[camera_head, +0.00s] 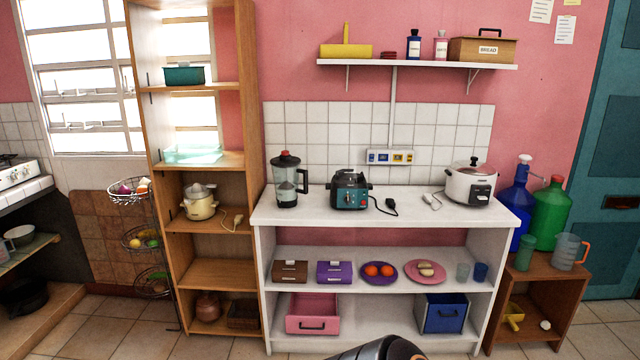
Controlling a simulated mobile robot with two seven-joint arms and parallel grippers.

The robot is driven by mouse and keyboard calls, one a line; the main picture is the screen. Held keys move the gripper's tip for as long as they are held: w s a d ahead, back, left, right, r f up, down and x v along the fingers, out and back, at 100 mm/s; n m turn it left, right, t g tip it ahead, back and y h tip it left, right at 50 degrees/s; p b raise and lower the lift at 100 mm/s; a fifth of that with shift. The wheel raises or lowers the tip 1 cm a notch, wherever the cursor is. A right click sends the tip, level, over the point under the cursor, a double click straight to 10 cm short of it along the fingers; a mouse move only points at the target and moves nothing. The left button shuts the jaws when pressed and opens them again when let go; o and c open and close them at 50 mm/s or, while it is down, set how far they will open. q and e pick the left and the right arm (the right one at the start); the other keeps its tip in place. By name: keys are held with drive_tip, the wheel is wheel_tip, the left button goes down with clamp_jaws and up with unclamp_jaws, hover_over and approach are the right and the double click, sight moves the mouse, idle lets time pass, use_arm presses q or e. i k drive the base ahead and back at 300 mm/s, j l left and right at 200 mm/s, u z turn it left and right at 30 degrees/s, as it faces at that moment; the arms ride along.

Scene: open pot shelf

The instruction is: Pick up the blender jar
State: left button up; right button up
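A blender with a clear jar (287,177), a dark lid with a red top and a black handle on its right side stands upright at the left end of the white counter (385,213). The wall tiles are behind it and nothing stands in front of it. A dark, rounded part of my own body shows at the bottom edge, well below and right of the blender. No gripper fingers are visible, so neither gripper can be seen touching anything.
A teal toaster (350,190) with a black plug stands right of the blender; a white rice cooker (469,184) is at the counter's right. A tall wooden shelf (249,120) rises close on the left. The counter front is mostly clear.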

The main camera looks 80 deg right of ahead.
sight(286, 179)
drive_tip(key=z, duration=2.35)
drive_tip(key=i+l, duration=0.15)
drive_tip(key=i, duration=0.5)
drive_tip(key=i+l+z, duration=0.1)
drive_tip(key=i, duration=0.55)
drive_tip(key=i+l, duration=0.2)
drive_tip(key=i, duration=0.4)
drive_tip(key=l+z, duration=0.05)
